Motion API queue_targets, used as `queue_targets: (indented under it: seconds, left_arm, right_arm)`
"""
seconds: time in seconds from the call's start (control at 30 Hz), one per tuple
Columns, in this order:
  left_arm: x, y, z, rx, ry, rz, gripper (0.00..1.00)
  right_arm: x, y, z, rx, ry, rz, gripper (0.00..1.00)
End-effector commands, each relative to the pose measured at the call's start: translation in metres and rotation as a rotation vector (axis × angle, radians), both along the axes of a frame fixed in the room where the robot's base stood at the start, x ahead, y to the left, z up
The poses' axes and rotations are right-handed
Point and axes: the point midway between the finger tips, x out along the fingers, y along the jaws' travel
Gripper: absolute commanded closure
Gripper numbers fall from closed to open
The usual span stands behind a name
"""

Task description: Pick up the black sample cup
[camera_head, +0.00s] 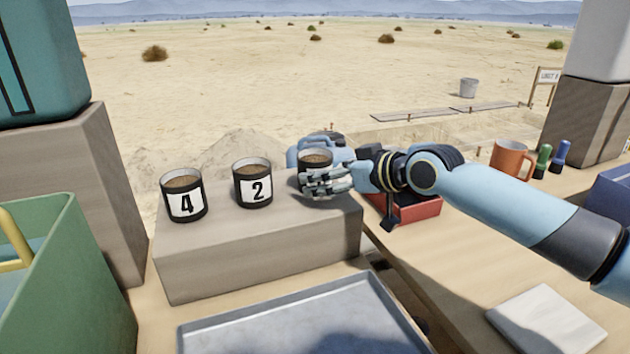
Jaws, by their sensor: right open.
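Black sample cups filled with brown soil stand upright in a row on a grey stone block (250,260). The left cup (183,196) bears a white label with a 4. The middle cup (252,183) bears a label with a 2. The right cup (316,160) is partly hidden behind my right gripper (328,183), and its label does not show. My right gripper reaches in from the right with its fingers in front of and around this cup. It is open; whether the fingers touch the cup I cannot tell. My left gripper is not in view.
A metal tray (195,333) lies in front of the block. A green bin (75,290) stands at the left. A red box (415,210) is under my right forearm. An orange mug (511,157), a green marker (543,160) and a white cloth (545,320) are on the right table.

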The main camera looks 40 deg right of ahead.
Motion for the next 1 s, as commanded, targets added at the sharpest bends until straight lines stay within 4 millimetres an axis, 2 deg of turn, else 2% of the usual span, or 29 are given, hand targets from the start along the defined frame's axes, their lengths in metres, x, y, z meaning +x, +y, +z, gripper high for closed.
queue_targets:
  seconds: [0.2,0.33,0.53,1.0]
  left_arm:
    - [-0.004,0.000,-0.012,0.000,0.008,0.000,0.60]
    - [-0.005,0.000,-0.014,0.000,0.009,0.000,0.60]
    - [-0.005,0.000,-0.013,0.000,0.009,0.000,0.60]
    - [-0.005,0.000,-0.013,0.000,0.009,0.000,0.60]
  right_arm:
    - [0.033,0.009,-0.011,0.005,-0.001,-0.002,0.09]
    - [0.040,0.010,-0.013,0.003,0.000,-0.001,0.09]
    - [0.040,0.010,-0.012,0.001,0.000,0.000,0.09]
    - [0.039,0.010,-0.013,0.001,0.000,0.000,0.71]
